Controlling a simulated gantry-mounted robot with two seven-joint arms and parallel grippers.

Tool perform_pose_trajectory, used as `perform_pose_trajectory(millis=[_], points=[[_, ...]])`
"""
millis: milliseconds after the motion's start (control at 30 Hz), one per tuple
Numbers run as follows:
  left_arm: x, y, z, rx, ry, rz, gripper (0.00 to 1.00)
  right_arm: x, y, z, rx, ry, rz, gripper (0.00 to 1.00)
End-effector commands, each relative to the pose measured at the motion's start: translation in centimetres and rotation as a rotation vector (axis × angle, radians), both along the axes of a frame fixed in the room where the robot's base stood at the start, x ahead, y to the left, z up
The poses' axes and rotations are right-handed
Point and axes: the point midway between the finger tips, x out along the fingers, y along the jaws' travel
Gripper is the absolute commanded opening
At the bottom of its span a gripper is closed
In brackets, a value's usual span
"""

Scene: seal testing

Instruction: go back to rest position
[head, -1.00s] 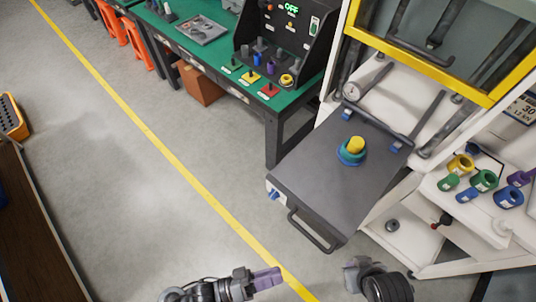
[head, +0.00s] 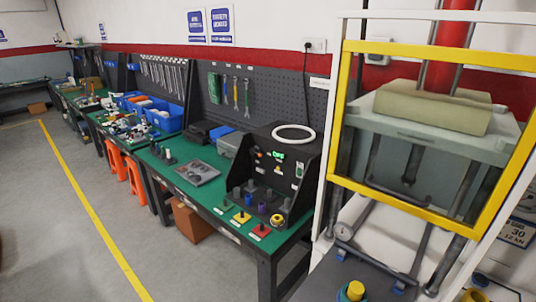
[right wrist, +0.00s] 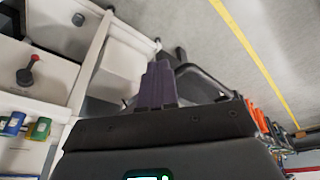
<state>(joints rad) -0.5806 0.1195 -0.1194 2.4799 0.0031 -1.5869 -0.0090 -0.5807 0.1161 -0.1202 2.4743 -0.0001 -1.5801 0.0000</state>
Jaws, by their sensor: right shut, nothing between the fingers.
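My right gripper (right wrist: 158,84) shows in the right wrist view. Its purple fingers are together, with nothing between them. Beyond the fingers is a dark bar-shaped handle (right wrist: 208,78), apart from the gripper as far as I can tell. The head view shows neither gripper now, and my left gripper is in no current view. The press machine's yellow-framed window (head: 440,215) stands at the right of the head view. On the dark tray at the bottom sits a yellow plug (head: 354,290), partly cut off by the picture's edge.
A green workbench (head: 200,206) runs along the wall, carrying a black test box (head: 283,165) and blue bins (head: 160,112). Orange stools (head: 135,180) stand beneath it. The floor (head: 60,250) left of the yellow line is open. White shelves (right wrist: 120,60) show in the right wrist view.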

Motion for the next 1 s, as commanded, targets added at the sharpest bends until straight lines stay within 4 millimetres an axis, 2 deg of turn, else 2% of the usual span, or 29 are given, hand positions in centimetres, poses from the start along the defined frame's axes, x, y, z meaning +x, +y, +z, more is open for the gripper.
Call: perform_pose_trajectory(millis=[33, 267, 500, 600, 767, 1000], points=[[0.1, 0.0, 3.2, -0.002, -0.006, 0.003, 0.41, -0.1, 0.0, 2.9, -0.002, 0.005, 0.001, 0.00], [0.1, 0.0, 9.4, -0.002, -0.007, 0.004, 0.41, 0.1, -0.2, 9.6, -0.006, -0.009, 0.005, 0.00], [0.1, -0.1, 17.1, -0.003, -0.007, 0.005, 0.41, 0.1, -0.2, 17.3, -0.007, -0.008, 0.006, 0.00], [0.1, -0.1, 19.4, -0.003, -0.007, 0.005, 0.41, 0.1, -0.2, 19.7, -0.006, -0.009, 0.005, 0.00], [0.1, -0.1, 21.7, -0.003, -0.007, 0.005, 0.41, 0.1, -0.1, 21.9, -0.005, -0.009, 0.004, 0.00], [0.1, -0.1, 21.8, -0.003, -0.007, 0.005, 0.41, 0.1, -0.1, 22.1, -0.004, -0.009, 0.004, 0.00]])
